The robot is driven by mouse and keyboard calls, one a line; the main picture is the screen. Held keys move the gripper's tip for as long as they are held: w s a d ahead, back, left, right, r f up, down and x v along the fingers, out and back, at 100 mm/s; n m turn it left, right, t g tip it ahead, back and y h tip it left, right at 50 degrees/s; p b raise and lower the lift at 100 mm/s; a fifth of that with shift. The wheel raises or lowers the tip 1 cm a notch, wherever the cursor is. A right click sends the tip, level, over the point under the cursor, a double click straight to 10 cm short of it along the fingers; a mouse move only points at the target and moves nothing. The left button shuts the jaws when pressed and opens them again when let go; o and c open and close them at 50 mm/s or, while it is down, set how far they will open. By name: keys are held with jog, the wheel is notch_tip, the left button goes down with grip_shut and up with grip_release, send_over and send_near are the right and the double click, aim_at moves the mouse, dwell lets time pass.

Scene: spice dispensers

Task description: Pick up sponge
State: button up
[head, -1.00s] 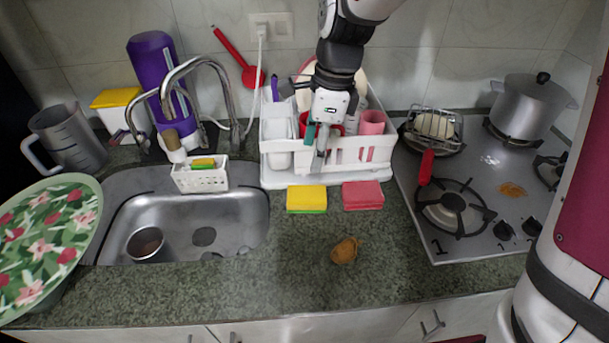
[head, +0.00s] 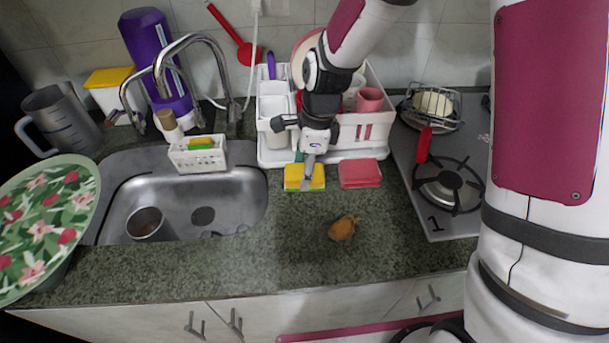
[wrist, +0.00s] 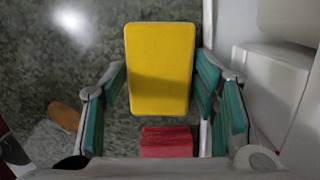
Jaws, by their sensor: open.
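A yellow sponge with a green underside (head: 292,178) lies on the counter in front of the dish rack. In the wrist view the yellow sponge (wrist: 160,65) stands upright in the picture between my fingers. My gripper (head: 306,176) is over it in the head view, partly covering it. In the wrist view my gripper (wrist: 161,78) is open, with a teal-padded finger on each side of the sponge and narrow gaps. A red sponge (head: 360,174) lies to the right; it also shows in the wrist view (wrist: 166,142) below the yellow one.
The white dish rack (head: 345,153) stands right behind the sponges. A caddy (head: 198,158) with another sponge sits at the sink (head: 185,205). A brown lump (head: 343,228) lies in front. The stove (head: 440,190) is to the right. The front counter is mostly clear.

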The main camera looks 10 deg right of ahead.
aim_at(302, 171)
jog(key=shift+f, duration=0.15)
jog(key=shift+c, duration=0.2)
jog(key=c, duration=0.4)
jog(key=shift+c, duration=0.2)
jog(key=shift+r, duration=0.35)
notch_tip(302, 171, up, 3)
jog(key=s, duration=0.5)
jog(key=s+d+r, duration=0.1)
jog(key=s, duration=1)
jog(key=shift+d+r, duration=0.25)
jog(key=shift+r, duration=0.05)
jog(key=shift+c, duration=0.2)
